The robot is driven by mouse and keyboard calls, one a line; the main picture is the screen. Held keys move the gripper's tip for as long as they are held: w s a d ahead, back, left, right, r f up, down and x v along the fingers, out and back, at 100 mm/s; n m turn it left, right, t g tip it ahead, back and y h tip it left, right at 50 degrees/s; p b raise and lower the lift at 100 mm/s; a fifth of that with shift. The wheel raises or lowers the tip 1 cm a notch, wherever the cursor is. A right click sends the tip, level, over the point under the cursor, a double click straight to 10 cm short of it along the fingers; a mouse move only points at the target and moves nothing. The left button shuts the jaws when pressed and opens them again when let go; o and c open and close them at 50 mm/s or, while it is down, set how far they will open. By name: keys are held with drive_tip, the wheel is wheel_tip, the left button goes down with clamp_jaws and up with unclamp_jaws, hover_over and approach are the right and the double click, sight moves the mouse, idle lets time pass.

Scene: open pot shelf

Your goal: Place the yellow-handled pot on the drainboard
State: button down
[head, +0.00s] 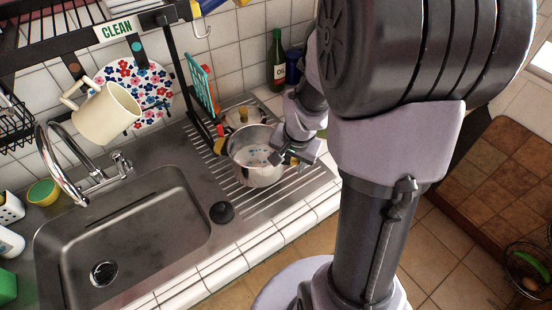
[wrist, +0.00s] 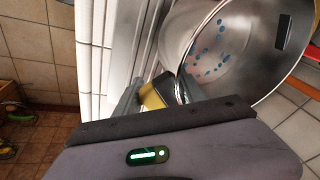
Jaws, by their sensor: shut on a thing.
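The steel pot (head: 254,158) is over the ribbed drainboard (head: 290,197) right of the sink, its open top up. I cannot tell whether its base touches the ribs. My gripper (head: 284,158) is at the pot's right side. In the wrist view my gripper (wrist: 157,90) is shut on the pot's yellow handle (wrist: 154,93), with a finger on each side. The pot (wrist: 228,50) shows its shiny inside with blue dots there. In the head view the handle is mostly hidden by the gripper.
A lidded pot (head: 241,117) stands close behind. A black rack post (head: 186,85) and a teal rack (head: 201,88) stand at the left back. A black stopper (head: 222,212) lies by the sink (head: 140,240). A dark green bottle (head: 277,62) is at the wall.

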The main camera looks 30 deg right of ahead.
drive_tip(key=shift+f+b, duration=0.85)
drive_tip(key=shift+f, duration=1.45)
drive_tip(key=shift+f, duration=0.2)
drive_tip(key=c, duration=0.7)
unclamp_jaws()
